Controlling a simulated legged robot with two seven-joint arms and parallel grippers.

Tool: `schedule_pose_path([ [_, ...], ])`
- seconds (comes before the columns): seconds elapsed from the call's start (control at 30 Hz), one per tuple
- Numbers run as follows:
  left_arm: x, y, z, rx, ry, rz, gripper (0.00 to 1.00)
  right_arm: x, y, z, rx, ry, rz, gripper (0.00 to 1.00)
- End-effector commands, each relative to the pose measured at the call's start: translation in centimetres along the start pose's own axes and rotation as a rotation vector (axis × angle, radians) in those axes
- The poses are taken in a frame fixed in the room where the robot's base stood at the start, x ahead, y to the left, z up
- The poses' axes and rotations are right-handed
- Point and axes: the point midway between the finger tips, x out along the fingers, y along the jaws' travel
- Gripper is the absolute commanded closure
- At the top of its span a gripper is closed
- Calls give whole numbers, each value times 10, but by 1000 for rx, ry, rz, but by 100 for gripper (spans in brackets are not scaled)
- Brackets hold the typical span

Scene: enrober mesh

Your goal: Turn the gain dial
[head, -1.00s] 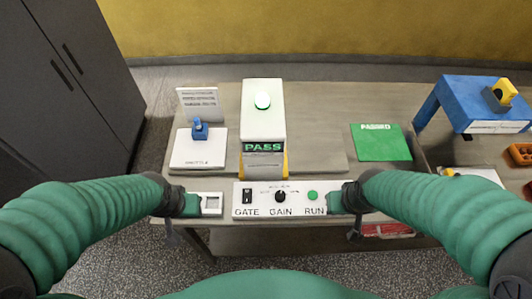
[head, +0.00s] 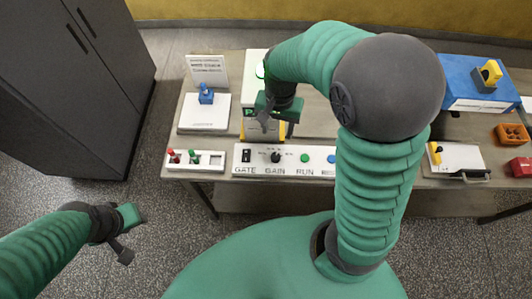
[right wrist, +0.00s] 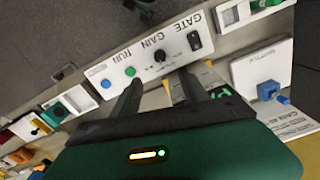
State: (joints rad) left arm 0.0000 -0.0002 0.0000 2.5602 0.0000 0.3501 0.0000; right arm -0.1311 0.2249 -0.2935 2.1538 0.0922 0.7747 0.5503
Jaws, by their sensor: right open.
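The gain dial (head: 276,157) is a black knob on the white control panel (head: 240,171), between the GATE switch (head: 246,156) and the green RUN button (head: 304,158). My right gripper (head: 266,122) hangs over the back of the panel, in front of the machine with the PASS display. In the right wrist view its two dark fingers (right wrist: 158,78) are apart and empty, and the dial (right wrist: 160,55) shows just past their tips, not touched. My left gripper (head: 126,232) is away from the panel at lower left, over the floor; its jaw opening is unclear.
A white block with red and green levers (head: 182,157) sits left of the panel. A blue-knobbed white box (head: 205,100) and a sign (head: 207,70) stand behind it. A blue stand (head: 470,90) and orange block (head: 512,134) are at right. My right arm hides part of the table.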

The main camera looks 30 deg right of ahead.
Motion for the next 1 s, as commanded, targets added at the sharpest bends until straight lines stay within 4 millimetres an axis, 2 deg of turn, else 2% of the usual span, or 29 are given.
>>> schedule_pose_path([
  [0.4,4,0,1,0,0,0,64,104,2,2,0,-5,4,48],
  [0.6,5,0,1,0,0,0,64,145,2,2,-2,-3,1,48],
  [0.77,5,0,1,0,0,0,64,160,1,1,-2,0,-1,48],
  [1.0,5,0,1,0,0,0,64,161,1,1,-3,1,-2,48],
])
